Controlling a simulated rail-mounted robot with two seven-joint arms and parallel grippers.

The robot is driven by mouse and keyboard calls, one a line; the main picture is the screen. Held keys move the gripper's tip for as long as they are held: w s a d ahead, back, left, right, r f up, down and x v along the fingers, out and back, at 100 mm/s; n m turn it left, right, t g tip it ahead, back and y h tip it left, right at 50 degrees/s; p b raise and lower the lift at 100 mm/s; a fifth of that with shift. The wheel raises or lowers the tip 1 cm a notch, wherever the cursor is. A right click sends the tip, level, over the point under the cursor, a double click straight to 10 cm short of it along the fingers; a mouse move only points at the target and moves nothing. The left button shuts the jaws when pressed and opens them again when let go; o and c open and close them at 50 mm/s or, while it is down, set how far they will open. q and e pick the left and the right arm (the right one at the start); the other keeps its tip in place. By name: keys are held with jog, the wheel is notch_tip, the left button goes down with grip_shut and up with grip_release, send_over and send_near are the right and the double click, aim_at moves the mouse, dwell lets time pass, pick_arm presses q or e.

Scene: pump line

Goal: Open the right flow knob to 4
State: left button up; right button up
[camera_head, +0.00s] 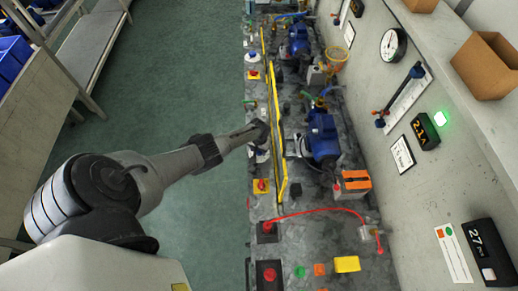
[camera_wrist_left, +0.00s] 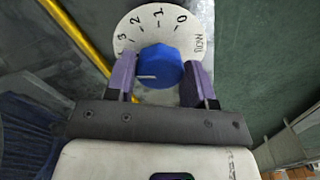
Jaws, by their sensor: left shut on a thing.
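My left gripper (camera_wrist_left: 160,82) is shut on the blue flow knob (camera_wrist_left: 160,64), with one purple finger on each side. The knob sits on a round white dial (camera_wrist_left: 168,28) marked FLOW, with 0, 1, 2 and 3 readable. The knob's white pointer line points left, past the 3; the mark there is hard to read beside the finger. In the head view my left gripper (camera_head: 257,133) reaches the bench's left edge, and this knob is mostly hidden beneath it. My right gripper is not in view.
Another blue flow knob (camera_head: 252,55) stands farther along the bench. A yellow rail (camera_head: 279,150) runs beside the gripper. Blue pumps (camera_head: 321,136) stand to its right. A red emergency button (camera_head: 261,186) sits just nearer. The green floor (camera_head: 190,70) to the left is clear.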

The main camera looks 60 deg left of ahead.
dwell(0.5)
pick_arm(q)
jog(key=o, duration=0.9)
jog(key=shift+r, duration=0.1)
jog(key=shift+r+p, duration=2.55)
jog(key=shift+r, duration=4.25)
